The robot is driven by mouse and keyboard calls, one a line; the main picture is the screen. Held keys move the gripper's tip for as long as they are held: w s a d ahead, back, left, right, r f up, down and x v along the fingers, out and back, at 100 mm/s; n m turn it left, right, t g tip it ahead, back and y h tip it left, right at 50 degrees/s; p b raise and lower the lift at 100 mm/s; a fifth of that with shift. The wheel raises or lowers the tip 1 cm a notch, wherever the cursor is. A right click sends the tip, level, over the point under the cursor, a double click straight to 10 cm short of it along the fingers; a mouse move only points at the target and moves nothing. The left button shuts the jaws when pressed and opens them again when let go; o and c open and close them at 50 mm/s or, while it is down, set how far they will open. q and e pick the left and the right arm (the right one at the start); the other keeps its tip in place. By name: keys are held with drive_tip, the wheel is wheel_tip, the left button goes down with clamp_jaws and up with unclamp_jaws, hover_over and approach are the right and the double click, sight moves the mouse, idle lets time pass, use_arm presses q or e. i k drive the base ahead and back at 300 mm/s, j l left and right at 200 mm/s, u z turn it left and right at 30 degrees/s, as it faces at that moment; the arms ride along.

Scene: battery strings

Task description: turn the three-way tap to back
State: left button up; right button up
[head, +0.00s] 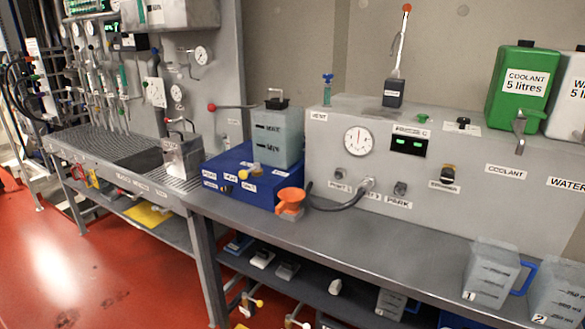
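A tap with a yellow handle (245,174) sits at the front of a blue box (219,164) in the middle of the bench. It looks like the three-way tap, with several small white labels around it, too small to read. I cannot tell for sure which label the handle points at. Neither of my grippers is in view.
A grey panel (440,215) with a gauge fills the right. A metal container (184,157) stands left. Red floor (110,265) in front is clear.

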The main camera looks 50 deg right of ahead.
sight(243, 174)
drive_tip(key=z, duration=1.2)
